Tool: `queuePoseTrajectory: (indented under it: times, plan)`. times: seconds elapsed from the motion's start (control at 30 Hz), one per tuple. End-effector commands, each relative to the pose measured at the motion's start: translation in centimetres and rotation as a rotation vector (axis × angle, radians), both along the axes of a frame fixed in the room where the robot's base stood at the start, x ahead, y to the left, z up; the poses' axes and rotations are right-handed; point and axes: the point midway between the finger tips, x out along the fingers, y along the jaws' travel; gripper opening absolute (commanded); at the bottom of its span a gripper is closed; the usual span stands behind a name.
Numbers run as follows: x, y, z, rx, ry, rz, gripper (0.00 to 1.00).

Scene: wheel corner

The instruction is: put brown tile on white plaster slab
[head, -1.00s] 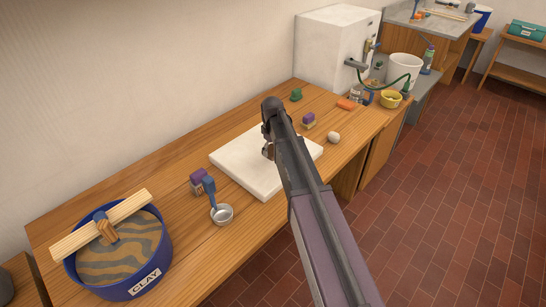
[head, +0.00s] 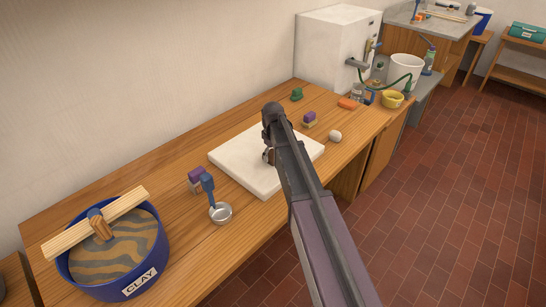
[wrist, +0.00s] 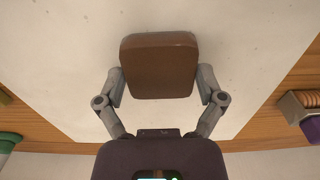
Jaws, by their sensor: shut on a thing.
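The brown tile (wrist: 159,68) is held between the two fingers of my gripper (wrist: 160,86) in the wrist view. It shows over the white plaster slab (wrist: 235,45), with slab surface around it; I cannot tell whether the tile touches the slab. In the head view the white plaster slab (head: 240,170) lies flat on the wooden bench. My arm covers the slab's right part, and a bit of my gripper (head: 267,156) shows beside the arm. The tile is hidden there behind my arm.
A blue clay tub (head: 110,250) with a wooden bar stands front left.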

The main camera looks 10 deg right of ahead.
Motion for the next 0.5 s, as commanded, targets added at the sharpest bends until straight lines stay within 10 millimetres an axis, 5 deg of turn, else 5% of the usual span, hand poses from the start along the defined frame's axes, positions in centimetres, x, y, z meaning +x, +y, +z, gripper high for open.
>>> queuePoseTrajectory:
  times: [0.37, 0.4, 0.5]
  plan:
    - [0.01, -0.04, -0.34, 0.000, 0.000, -0.001, 0.33]
    - [0.00, -0.05, -0.28, 0.000, 0.000, -0.001, 0.94]
    - [0.01, -0.06, -0.23, 0.000, 0.000, -0.001, 1.00]
